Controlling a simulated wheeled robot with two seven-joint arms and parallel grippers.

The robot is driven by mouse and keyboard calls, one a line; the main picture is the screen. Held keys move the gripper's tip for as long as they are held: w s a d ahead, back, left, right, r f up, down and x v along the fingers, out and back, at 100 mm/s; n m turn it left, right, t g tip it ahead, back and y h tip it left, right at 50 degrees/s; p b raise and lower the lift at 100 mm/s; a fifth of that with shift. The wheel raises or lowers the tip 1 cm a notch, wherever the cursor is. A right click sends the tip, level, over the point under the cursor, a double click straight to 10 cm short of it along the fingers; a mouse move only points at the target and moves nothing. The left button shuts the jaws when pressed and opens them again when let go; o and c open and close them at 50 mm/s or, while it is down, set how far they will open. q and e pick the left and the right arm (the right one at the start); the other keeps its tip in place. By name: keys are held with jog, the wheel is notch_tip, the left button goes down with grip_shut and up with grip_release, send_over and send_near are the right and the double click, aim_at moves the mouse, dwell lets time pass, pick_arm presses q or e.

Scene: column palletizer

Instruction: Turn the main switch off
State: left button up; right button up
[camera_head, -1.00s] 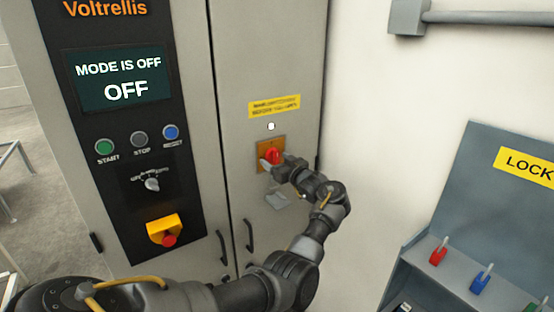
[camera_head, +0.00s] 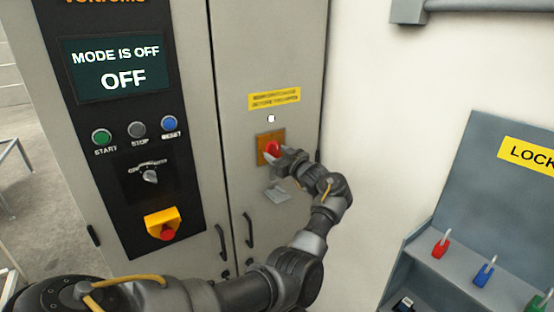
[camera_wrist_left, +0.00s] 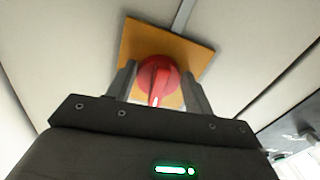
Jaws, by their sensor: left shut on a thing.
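The main switch is a red rotary handle (camera_head: 272,148) on an orange plate (camera_head: 263,158), on the right door of the grey cabinet. My left gripper (camera_head: 274,153) is at the handle, coming from the lower right. In the left wrist view the red handle (camera_wrist_left: 157,80) sits between the two fingers of my left gripper (camera_wrist_left: 160,88), which are shut on it. A pale mark shows on the lower end of the handle's grip. The fingers partly hide the sides of the orange plate (camera_wrist_left: 140,38). My right gripper is in neither view.
The left door carries a screen (camera_head: 117,67) reading "MODE IS OFF", several buttons, a selector knob (camera_head: 150,176) and a red emergency stop (camera_head: 168,232). A small white lamp (camera_head: 271,119) is above the switch. A lockout station (camera_head: 490,215) with coloured padlocks stands right.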

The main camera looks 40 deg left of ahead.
pick_arm(q)
jog(key=n+b, duration=0.4)
jog(key=b, duration=0.1)
jog(key=n+b, duration=0.4)
jog(key=b, duration=0.1)
jog(key=n+b, duration=0.3)
jog(key=b, duration=0.2)
jog(key=shift+w+d+n, duration=0.15)
jog(key=shift+w+n, duration=0.25)
jog(key=n+b, duration=0.3)
jog(key=shift+r, duration=0.3)
jog(key=shift+n+b, duration=0.35)
jog(key=shift+n, duration=0.25)
jog(key=shift+r+n, duration=0.1)
jog(key=shift+n, duration=0.2)
jog(key=o, duration=1)
jog(key=shift+c, duration=0.2)
